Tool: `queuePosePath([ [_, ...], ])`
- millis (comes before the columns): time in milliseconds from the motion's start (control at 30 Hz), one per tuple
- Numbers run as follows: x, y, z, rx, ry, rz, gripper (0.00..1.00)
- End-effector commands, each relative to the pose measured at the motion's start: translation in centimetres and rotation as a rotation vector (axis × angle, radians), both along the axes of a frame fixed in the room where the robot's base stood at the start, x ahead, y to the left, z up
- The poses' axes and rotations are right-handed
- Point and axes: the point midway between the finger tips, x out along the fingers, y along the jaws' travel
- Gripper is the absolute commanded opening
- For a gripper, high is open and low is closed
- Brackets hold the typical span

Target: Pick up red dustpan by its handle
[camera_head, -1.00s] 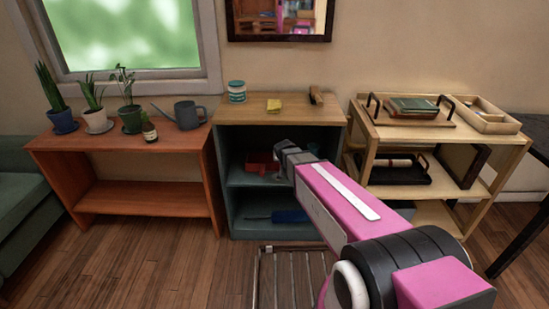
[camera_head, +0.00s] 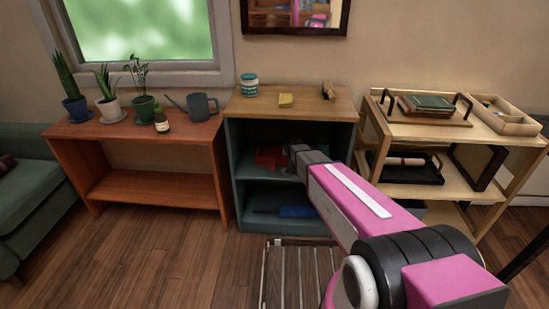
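A red dustpan (camera_head: 268,157) is on the middle shelf of the dark teal cabinet, in shadow. Its handle cannot be made out clearly. My gripper (camera_head: 294,156) is at the front opening of the cabinet, just right of the red shape and overlapping its right side in the picture. The fingers are small, dark and seen from behind, so I cannot tell whether they are open or touching the dustpan. My pink arm reaches in from the lower right and hides the cabinet's right side.
The teal cabinet (camera_head: 233,185) has a wooden top with a jar (camera_head: 250,85), a yellow sponge (camera_head: 286,100) and a brush (camera_head: 328,90). A blue item (camera_head: 297,212) lies on its bottom shelf. A slatted rack (camera_head: 290,275) stands in front. An orange shelf is left, a wooden cart right.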

Motion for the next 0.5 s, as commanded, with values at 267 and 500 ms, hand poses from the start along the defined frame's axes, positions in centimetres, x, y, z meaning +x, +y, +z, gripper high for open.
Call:
queuePosePath([
  [267,0.69,-0.05,-0.72,0.0,0.0,0.0,0.34],
  [500,0.68,-0.04,-0.72,0.0,0.0,0.0,0.0],
])
